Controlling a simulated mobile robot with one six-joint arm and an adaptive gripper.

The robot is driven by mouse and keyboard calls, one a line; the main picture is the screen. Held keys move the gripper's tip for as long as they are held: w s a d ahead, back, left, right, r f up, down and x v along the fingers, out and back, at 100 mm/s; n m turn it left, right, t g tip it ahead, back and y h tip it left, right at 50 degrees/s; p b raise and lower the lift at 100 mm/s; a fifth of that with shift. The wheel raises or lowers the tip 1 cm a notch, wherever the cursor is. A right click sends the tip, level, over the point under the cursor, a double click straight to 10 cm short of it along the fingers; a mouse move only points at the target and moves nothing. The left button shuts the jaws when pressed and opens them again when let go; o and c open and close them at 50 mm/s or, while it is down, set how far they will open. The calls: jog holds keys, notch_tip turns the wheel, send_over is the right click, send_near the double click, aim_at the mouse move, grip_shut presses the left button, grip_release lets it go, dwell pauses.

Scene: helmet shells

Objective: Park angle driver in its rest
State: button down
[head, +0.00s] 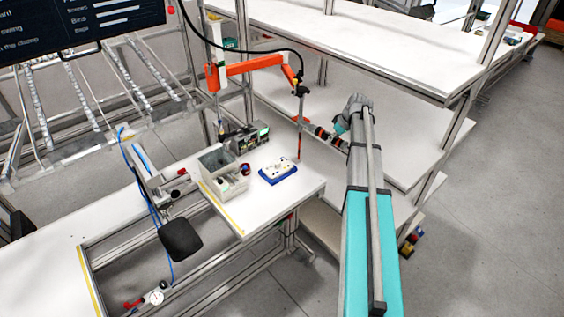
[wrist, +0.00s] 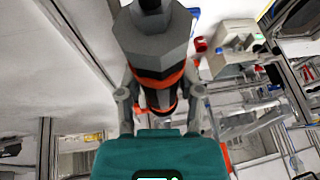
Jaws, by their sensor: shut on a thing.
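The angle driver (wrist: 158,55) is a grey, many-sided body with orange and black bands, large in the wrist view. My gripper (wrist: 161,106) is shut on it, one finger on each side. In the head view the driver seems to be the dark, orange-banded tool (head: 322,134) pointing left from my gripper (head: 338,138), above the table's right end. The driver's far end is hard to make out. I cannot pick out its rest for certain in either view.
An orange jointed arm (head: 252,66) carries a dark upright tool (head: 300,92) close to the driver. A blue tray with white parts (head: 278,171), a grey bin (head: 208,185) and a small device (head: 250,138) stand on the white table (head: 235,215). White shelves (head: 400,150) stand behind.

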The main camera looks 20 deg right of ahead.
jog(key=w+d, duration=0.2)
jog(key=w, duration=0.1)
jog(key=shift+w, duration=0.1)
dwell(0.5)
jog(key=shift+c, duration=0.8)
grip_release()
jog(key=shift+o, duration=0.8)
jog(key=p+v, duration=1)
jog(key=v, duration=0.1)
